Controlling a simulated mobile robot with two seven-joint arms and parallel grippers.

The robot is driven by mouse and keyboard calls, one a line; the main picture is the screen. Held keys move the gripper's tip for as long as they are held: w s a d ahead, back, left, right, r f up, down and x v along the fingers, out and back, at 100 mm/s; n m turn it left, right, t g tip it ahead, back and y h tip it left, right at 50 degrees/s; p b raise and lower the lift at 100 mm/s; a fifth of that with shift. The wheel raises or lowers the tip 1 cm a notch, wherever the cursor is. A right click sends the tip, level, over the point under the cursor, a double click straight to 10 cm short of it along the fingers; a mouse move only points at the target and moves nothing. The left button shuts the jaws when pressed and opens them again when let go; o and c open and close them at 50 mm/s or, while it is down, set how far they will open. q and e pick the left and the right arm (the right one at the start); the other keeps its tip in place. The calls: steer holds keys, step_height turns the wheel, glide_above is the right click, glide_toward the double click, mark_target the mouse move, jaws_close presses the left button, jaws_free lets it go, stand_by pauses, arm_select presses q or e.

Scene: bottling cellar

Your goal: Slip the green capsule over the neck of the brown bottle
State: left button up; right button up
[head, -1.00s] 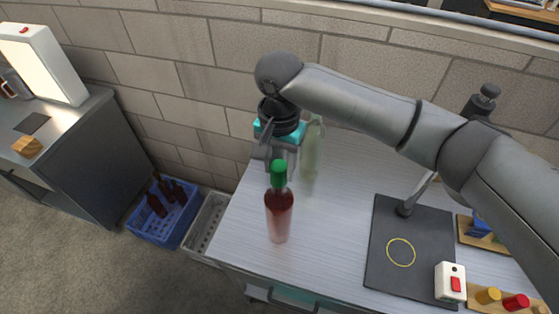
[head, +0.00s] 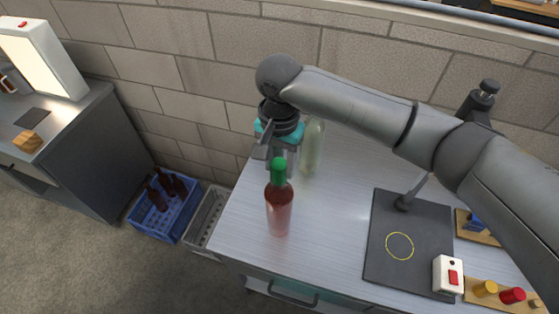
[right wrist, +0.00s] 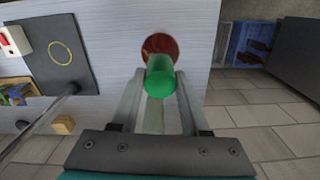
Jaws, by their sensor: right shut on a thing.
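The brown bottle (head: 279,212), reddish in this light, stands upright near the left front edge of the metal worktop. The green capsule (head: 279,170) is directly above the bottle's shoulder in the head view, and the neck is hidden. My right gripper (head: 281,162) comes from behind the bottle and is shut on the capsule. In the right wrist view the capsule (right wrist: 160,78) sits between the two fingertips, and the bottle (right wrist: 160,46) shows just beyond it. I cannot tell how far the capsule covers the neck. My left gripper is not in view.
A pale green bottle (head: 312,150) stands close behind the gripper. To the right are a dark mat (head: 385,262) with a yellow ring, a white switch box (head: 448,274) and small capsules on a board. A blue crate (head: 150,228) with brown bottles is on the floor.

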steer(key=o, duration=0.8)
steer(key=shift+c, duration=0.2)
step_height(320, 180, up, 15)
steer(key=shift+r, duration=0.15)
steer(key=shift+s, duration=0.1)
